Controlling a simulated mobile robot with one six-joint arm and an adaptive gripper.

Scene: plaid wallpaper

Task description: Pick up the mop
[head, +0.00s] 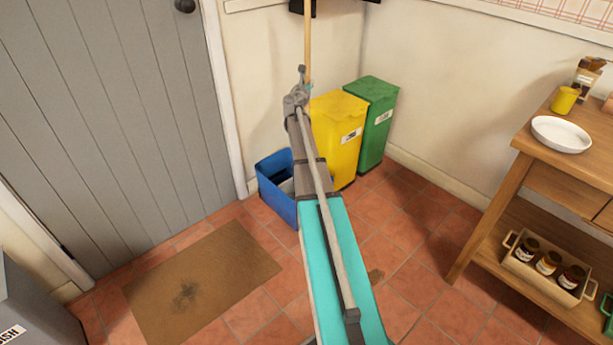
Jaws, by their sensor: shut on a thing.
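The mop shows as a thin, pale wooden handle (308,42) standing nearly upright by the corner. Its top runs out of the frame at the upper edge. Its lower part and head are hidden behind my arm and gripper. My gripper (304,80) is at the far end of my outstretched arm, shut on the mop handle. The fingers are small and partly hidden in this view.
A blue bin (277,205), a yellow bin (340,145) and a green bin (380,120) stand around my arm. A grey door (110,120) is left, with a brown mat (205,280) before it. A wooden table (535,150) stands right.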

